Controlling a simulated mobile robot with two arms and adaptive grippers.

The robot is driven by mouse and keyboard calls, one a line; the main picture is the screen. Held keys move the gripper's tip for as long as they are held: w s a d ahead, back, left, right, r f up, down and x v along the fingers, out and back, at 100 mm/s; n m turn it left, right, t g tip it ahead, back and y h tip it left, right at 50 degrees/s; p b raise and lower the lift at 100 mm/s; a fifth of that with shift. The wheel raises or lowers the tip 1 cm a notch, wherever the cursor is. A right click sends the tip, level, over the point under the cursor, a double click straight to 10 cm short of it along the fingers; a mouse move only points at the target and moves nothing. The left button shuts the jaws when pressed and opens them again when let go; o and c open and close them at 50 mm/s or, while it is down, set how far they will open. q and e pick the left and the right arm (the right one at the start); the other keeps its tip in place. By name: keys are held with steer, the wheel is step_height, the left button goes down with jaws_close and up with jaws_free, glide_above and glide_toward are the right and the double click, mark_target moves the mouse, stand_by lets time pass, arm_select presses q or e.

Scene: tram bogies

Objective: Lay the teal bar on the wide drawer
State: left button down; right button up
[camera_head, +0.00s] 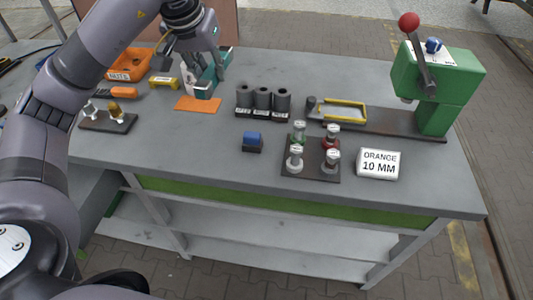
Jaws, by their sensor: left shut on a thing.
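A teal bar (221,60) is at the back left of the workbench, partly hidden by my left gripper (206,72). My left gripper is shut on it, with its fingers pointing down behind the orange mat. I cannot tell whether the bar touches the bench top. A long green front (285,203) runs under the bench's front edge and looks like the wide drawer. It appears shut, and its inside is hidden. My right gripper is not in view.
An orange mat (198,104), dark cylinders (263,100), a blue-topped block (252,141), a tray of knobbed parts (311,165) and a sign (378,164) stand on the bench. A green lever press (440,85) stands at right.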

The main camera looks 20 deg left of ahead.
arm_select(q)
steer(key=f, duration=0.5)
steer(key=a+f, duration=0.1)
steer(key=f, duration=0.4)
steer(key=s+a+f, duration=0.1)
steer(key=f, duration=0.4)
steer(key=shift+a+f, duration=0.1)
steer(key=shift+f, duration=2.55)
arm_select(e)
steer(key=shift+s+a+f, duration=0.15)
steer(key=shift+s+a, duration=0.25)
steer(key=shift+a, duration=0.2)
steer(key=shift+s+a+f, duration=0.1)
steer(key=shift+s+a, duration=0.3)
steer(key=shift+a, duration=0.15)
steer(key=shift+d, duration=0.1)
